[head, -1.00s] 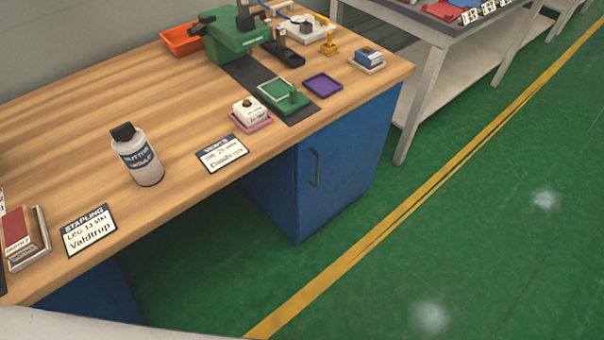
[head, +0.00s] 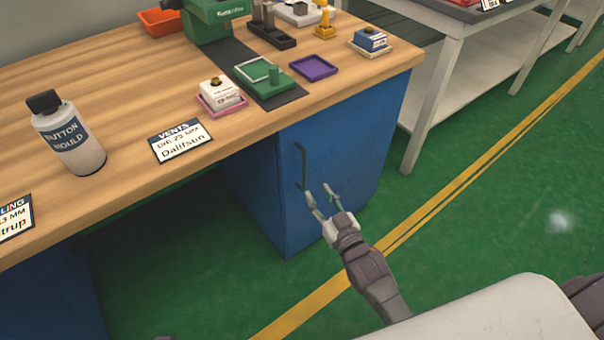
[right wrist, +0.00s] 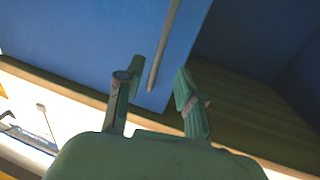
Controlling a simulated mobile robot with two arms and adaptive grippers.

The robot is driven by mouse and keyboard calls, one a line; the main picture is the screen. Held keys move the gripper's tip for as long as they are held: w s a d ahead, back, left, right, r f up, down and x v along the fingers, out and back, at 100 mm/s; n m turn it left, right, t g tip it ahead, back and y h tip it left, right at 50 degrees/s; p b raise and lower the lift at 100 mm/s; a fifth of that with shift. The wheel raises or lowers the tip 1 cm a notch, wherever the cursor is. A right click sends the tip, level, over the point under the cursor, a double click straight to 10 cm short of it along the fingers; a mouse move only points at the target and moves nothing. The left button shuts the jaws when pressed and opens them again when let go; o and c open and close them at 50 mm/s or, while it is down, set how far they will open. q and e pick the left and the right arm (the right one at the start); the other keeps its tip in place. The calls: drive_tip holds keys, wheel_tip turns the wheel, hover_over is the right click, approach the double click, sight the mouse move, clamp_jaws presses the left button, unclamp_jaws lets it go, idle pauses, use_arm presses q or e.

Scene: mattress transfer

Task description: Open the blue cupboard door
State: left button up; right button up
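The blue cupboard door (head: 345,150) is under the right end of the wooden workbench and looks shut. Its dark vertical bar handle (head: 301,166) is near the door's left edge. My right gripper (head: 318,192) is open in front of the door, its fingertips close to the handle's lower end. In the right wrist view, the handle (right wrist: 168,40) runs down toward the gap between the two spread fingers of the gripper (right wrist: 158,70). I cannot tell whether they touch it. My left gripper is not in view.
The wooden bench top (head: 120,115) overhangs the cupboard and holds a bottle (head: 68,135), a sign (head: 180,141) and several small tools. A white table (head: 440,75) stands right of the cupboard. The green floor (head: 470,220) in front is clear.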

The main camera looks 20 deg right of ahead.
sight(305, 174)
drive_tip(key=w, duration=0.2)
drive_tip(key=w+b, duration=0.1)
drive_tip(key=w, duration=0.2)
drive_tip(key=w+a, duration=0.1)
drive_tip(key=w, duration=0.1)
drive_tip(key=shift+w+a+f, duration=0.1)
drive_tip(key=shift+w, duration=0.25)
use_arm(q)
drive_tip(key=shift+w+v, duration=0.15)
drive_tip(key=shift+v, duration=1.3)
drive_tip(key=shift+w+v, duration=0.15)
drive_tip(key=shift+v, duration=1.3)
use_arm(e)
drive_tip(key=shift+w, duration=0.45)
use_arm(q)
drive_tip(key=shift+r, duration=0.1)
use_arm(e)
clamp_jaws()
